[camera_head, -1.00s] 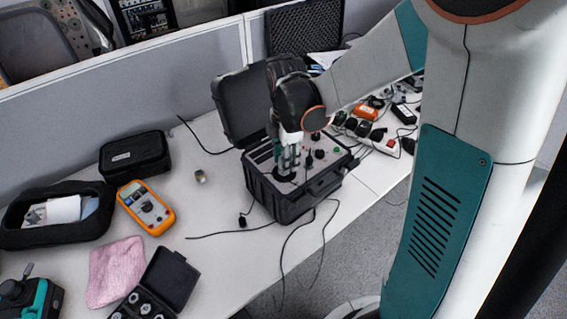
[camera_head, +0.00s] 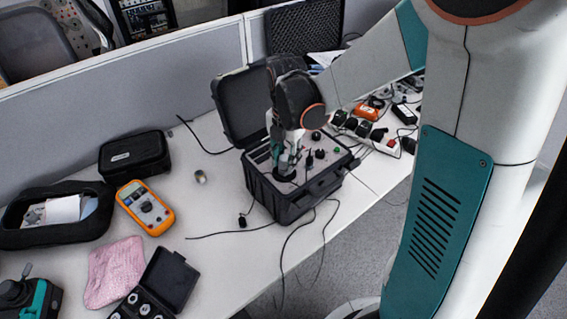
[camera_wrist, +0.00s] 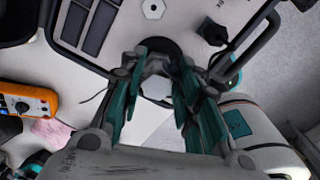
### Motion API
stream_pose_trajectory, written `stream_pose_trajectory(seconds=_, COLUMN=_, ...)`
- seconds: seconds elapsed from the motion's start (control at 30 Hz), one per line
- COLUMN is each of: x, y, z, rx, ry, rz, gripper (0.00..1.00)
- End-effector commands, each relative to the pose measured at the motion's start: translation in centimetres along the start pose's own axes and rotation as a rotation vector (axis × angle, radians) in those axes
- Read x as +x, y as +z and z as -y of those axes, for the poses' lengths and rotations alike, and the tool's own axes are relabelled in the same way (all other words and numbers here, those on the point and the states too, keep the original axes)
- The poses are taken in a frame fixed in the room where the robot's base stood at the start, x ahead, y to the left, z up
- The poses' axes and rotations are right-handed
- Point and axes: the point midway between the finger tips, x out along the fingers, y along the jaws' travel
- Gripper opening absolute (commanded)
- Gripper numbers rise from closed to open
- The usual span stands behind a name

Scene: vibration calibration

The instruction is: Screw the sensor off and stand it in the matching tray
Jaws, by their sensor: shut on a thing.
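My gripper (camera_head: 287,163) is over the panel of the open black calibrator case (camera_head: 300,205), pointing down at a black round mount (camera_head: 285,177). In the wrist view its teal fingers (camera_wrist: 158,85) are closed around a pale metal sensor (camera_wrist: 157,89) at the mount (camera_wrist: 165,46). The fingers hide most of the sensor, so I cannot tell whether it is still threaded on. A small open black case (camera_head: 168,283), with several silver sensors in its tray (camera_head: 140,304), lies at the lower left, cut by the frame edge.
A small metal cylinder (camera_head: 200,177) stands alone on the table. An orange multimeter (camera_head: 146,207), a pink cloth (camera_head: 114,272), a black pouch (camera_head: 134,153) and an open black bag (camera_head: 60,235) lie to the left. Cables trail in front of the calibrator.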

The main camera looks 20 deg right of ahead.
Motion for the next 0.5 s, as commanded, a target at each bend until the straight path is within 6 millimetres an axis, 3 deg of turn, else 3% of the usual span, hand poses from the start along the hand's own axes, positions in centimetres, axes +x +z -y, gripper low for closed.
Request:
stream_pose_trajectory(seconds=0.27, x=0.0, y=0.14, z=-0.26, rx=-0.014, ry=0.005, rz=0.003, gripper=0.0)
stream_pose_trajectory(seconds=0.5, x=0.03, y=0.17, z=-0.37, rx=-0.238, ry=0.004, rz=0.004, gripper=0.0)
